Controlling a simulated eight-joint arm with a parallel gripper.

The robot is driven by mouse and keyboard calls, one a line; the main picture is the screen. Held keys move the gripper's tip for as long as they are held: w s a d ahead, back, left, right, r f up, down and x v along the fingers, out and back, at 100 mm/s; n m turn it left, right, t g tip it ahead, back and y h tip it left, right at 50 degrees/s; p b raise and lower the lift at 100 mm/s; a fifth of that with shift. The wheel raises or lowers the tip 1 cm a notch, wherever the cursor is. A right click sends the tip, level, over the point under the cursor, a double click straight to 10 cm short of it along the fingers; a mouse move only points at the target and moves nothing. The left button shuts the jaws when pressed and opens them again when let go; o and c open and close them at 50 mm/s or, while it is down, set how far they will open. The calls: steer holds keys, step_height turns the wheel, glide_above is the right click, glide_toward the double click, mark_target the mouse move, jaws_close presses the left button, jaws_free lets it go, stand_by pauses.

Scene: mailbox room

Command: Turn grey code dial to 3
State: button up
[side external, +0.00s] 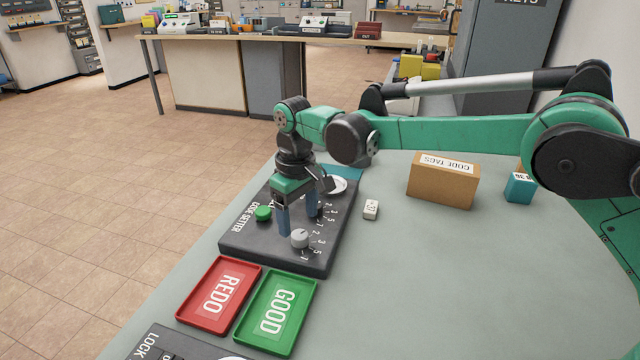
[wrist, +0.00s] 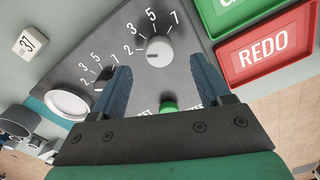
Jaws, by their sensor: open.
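The light grey dial (side external: 300,238) sits on the dark code setter panel (side external: 245,247), and it shows in the wrist view (wrist: 159,48) with the numbers 2, 3, 5 and 7 around it. A small dark mark lies on its lower left; its exact setting is hard to tell. My gripper (side external: 298,224) points down over the panel, open and empty. In the wrist view its two blue fingers (wrist: 160,64) stand apart, with the grey dial seen beyond the gap between them. I cannot tell that they touch it.
A dark dial (wrist: 103,79) is close to one finger. A green button (side external: 263,213) and a white round plate (side external: 337,185) are on the panel. Red REDO (side external: 198,318) and green GOOD (side external: 295,341) trays lie in front. A tag (side external: 371,209) and CODE TAGS box (side external: 425,187) stand right.

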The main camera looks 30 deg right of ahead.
mark_target(300, 234)
steer(key=shift+f, duration=1.85)
jaws_close()
steer(key=shift+m, duration=0.3)
steer(key=m, duration=0.3)
steer(key=shift+m, duration=2.1)
jaws_free()
